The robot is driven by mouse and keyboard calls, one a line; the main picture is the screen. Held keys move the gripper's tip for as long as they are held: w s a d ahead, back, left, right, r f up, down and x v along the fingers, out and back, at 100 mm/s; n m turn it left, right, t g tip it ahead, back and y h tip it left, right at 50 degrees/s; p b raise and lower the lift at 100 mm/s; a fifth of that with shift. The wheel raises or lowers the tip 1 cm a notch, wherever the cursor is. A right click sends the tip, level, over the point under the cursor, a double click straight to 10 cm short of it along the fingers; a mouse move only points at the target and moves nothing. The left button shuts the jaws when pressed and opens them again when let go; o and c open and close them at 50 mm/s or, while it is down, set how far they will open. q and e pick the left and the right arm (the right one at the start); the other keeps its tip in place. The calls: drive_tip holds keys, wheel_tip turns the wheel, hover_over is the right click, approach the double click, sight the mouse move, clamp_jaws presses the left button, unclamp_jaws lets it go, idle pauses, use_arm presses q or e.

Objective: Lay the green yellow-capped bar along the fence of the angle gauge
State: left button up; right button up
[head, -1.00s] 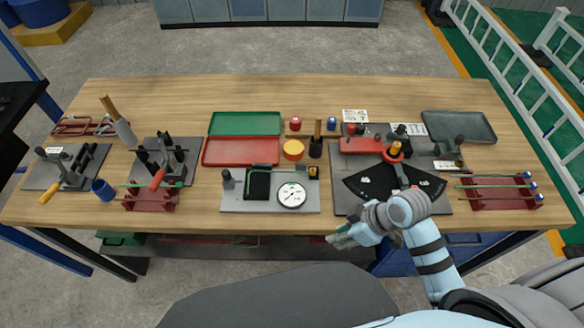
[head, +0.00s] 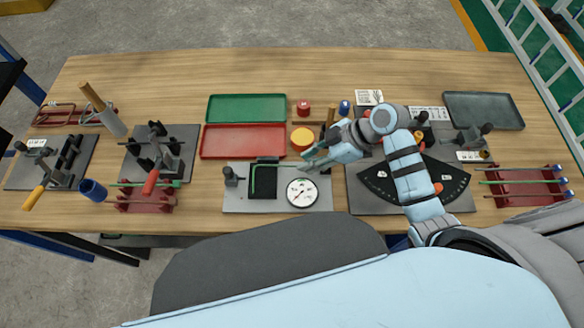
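A green bent bar (head: 268,164) lies on the grey fixture plate (head: 235,201) with the round white dial (head: 302,193). Its right end runs under my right gripper (head: 306,164), and no yellow cap shows there. My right gripper is at that bar end, above the dial; whether its fingers are closed on the bar is too small to tell. The angle gauge (head: 374,183) is a black fan-shaped scale with white marks on a grey plate, right of the dial fixture. My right forearm crosses over it and hides its middle. My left gripper is not in view.
Red racks with bars stand at left (head: 146,202) and right (head: 530,188). A green tray (head: 246,108), a red tray (head: 243,142) and a yellow-topped pot (head: 302,138) sit behind the dial fixture. Bending fixtures fill the left side. The table's back strip is clear.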

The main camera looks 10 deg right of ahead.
sight(292, 166)
drive_tip(key=f, duration=0.1)
drive_tip(key=w+a+f+b, duration=0.1)
drive_tip(key=w+a+f, duration=0.1)
drive_tip(key=f, duration=0.1)
drive_tip(key=shift+b, duration=0.35)
drive_tip(key=shift+w+a+f, duration=0.35)
drive_tip(key=shift+w+f, duration=0.15)
drive_tip(key=shift+w, duration=0.1)
drive_tip(key=shift+s+r, duration=0.1)
drive_tip(key=shift+s, duration=0.1)
drive_tip(key=shift+s+r, duration=0.2)
drive_tip(key=shift+s, duration=0.15)
drive_tip(key=shift+c, duration=0.8)
drive_tip(key=shift+w, duration=0.2)
drive_tip(key=c, duration=0.3)
drive_tip(key=shift+f, duration=0.1)
clamp_jaws()
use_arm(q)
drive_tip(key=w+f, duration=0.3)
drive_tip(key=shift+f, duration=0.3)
